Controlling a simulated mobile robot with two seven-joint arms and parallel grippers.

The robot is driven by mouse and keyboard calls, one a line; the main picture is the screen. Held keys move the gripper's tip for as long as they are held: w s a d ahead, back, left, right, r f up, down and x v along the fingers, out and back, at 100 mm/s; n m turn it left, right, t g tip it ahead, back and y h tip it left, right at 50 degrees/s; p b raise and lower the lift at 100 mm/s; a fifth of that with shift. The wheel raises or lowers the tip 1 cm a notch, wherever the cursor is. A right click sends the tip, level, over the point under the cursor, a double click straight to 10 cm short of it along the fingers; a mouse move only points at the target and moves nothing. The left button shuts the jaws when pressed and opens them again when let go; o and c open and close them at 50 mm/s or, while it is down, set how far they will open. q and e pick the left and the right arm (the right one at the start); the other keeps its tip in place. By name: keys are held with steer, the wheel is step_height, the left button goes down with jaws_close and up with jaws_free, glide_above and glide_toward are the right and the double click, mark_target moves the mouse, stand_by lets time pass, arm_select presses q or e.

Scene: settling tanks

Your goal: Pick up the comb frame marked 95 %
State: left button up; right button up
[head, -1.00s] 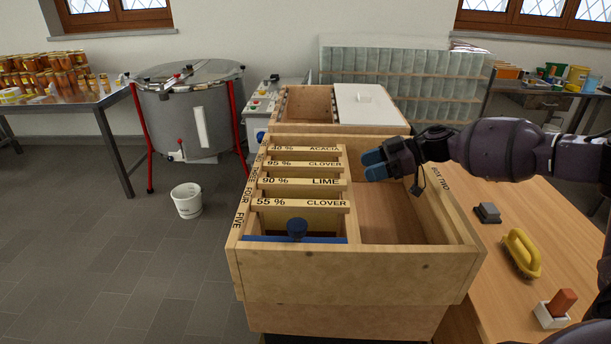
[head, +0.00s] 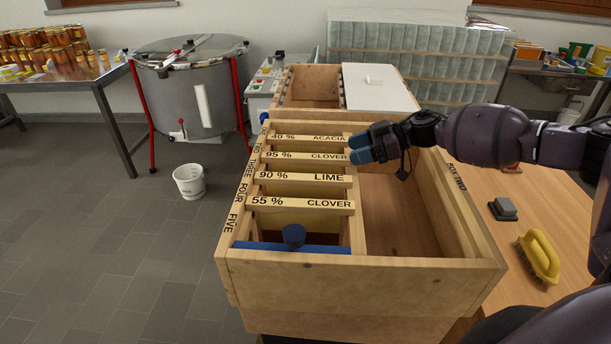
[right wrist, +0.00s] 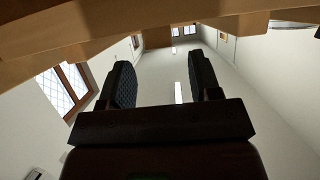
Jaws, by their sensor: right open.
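The comb frame marked 95 % CLOVER (head: 305,156) hangs in the left part of a wooden box (head: 390,278), second from the back in a row of frames. Behind it is the 40 % ACACIA frame (head: 308,137); in front are the 90 % LIME frame (head: 300,178) and the 55 % CLOVER frame (head: 300,203). My right gripper (head: 359,147) is open and empty, with blue fingertips by the right end of the 95 % frame. Whether they touch is unclear. In the right wrist view its two fingers (right wrist: 160,85) stand apart below a wooden edge. My left gripper is not in view.
The box's right part is empty. A blue knob (head: 293,236) stands at its front left. Behind is a second box with a white lid (head: 378,88).

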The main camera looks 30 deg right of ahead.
mark_target(336, 156)
steer(key=shift+x, duration=2.7)
steer(key=shift+s+f, duration=0.1)
steer(key=shift+f, duration=0.1)
jaws_close()
steer(key=shift+r, duration=0.1)
